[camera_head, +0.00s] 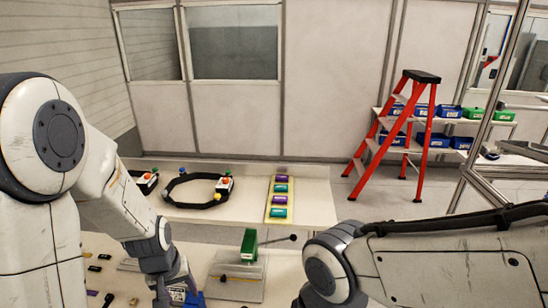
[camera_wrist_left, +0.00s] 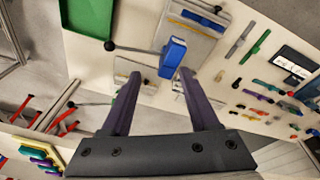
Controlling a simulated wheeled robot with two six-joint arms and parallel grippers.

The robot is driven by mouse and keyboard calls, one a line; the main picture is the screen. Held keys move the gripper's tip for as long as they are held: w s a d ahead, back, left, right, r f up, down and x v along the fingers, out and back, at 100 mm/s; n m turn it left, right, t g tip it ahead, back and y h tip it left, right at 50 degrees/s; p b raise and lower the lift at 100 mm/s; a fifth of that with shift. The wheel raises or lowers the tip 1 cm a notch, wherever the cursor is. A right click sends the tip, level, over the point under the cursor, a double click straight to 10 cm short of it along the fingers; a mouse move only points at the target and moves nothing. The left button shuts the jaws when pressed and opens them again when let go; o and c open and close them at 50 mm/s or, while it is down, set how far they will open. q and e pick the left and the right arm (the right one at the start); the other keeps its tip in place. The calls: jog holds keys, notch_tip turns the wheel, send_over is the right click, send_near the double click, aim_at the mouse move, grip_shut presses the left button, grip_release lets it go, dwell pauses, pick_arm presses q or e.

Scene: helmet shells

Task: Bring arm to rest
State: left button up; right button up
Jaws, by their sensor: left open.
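My left arm (camera_head: 110,190) comes in from the left in the head view and reaches down to the near table. My left gripper (camera_head: 178,292) is low over that table, partly cut off by the bottom edge. In the left wrist view the left gripper (camera_wrist_left: 161,76) has its two dark fingers apart with nothing held. A blue block (camera_wrist_left: 173,58) with a black-knobbed lever lies beyond the fingertips, and I cannot tell the exact gap. My right arm (camera_head: 430,265) crosses the lower right of the head view; its gripper is out of view.
A green block (camera_head: 249,245) with a lever stands on a grey plate. The rear table holds a black loop (camera_head: 198,203) and a tray (camera_head: 267,214) of purple and teal pieces. A red stepladder (camera_head: 390,135) stands behind. Many small parts (camera_wrist_left: 268,100) lie right in the wrist view.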

pick_arm(q)
jog(key=s+d+r+m, duration=0.3)
jog(key=s+r+m, duration=0.1)
jog(key=r, duration=0.1)
jog(key=s+d+f+m+g+h+b, duration=0.1)
jog(key=s+d+f+m+g+b, duration=0.1)
jog(key=s+d+f+m+b, duration=0.5)
jog(key=s+d+f+b, duration=0.4)
jog(key=s+d+b, duration=0.2)
jog(key=b, duration=0.4)
jog(key=shift+s+d+f+m, duration=0.3)
jog(key=shift+s+d+f, duration=0.05)
jog(key=shift+d, duration=0.1)
